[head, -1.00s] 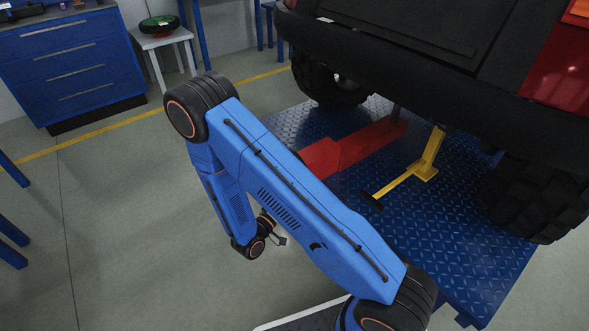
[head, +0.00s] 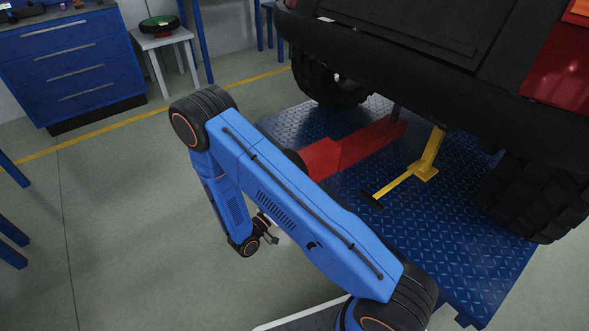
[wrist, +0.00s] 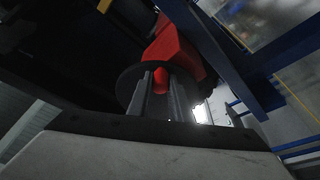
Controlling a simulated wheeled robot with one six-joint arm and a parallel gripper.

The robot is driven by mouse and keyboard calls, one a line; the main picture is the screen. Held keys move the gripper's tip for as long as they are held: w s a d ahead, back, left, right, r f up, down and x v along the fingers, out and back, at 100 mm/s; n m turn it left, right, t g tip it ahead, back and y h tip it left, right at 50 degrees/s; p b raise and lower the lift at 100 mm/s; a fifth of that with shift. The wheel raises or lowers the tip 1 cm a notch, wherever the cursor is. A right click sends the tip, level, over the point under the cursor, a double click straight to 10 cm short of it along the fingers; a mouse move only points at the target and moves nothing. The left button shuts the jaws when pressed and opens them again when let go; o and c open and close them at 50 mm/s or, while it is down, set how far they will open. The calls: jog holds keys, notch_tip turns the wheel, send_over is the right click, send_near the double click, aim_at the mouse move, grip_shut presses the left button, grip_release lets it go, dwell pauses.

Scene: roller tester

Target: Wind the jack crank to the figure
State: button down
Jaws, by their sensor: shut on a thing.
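The red jack (head: 350,148) lies on the blue platform under the vehicle's rear. Its dark round disc (head: 294,158) shows in part above my arm in the head view. In the wrist view the black disc (wrist: 128,86) stands in front of the red jack body (wrist: 176,48). My gripper (wrist: 163,82) is at the disc, its two grey fingers shut on the small red crank knob (wrist: 160,75). My arm hides the fingers in the head view. I see no readable figure in either view.
A yellow stand (head: 428,160) with a dark-ended bar sits on the blue platform (head: 455,235), right of the jack. The vehicle's dark bumper (head: 440,75) overhangs it. A blue cabinet (head: 70,62) and a white stool (head: 165,45) stand at the back left.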

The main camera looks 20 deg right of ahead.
jog(key=m, duration=0.2)
jog(key=w+m+g+h, duration=0.1)
jog(key=m, duration=0.1)
jog(key=w+a+f+m, duration=0.1)
jog(key=m, duration=0.1)
jog(key=shift+w+f+g, duration=0.1)
jog(key=shift+w+g, duration=0.1)
jog(key=shift+g, duration=0.2)
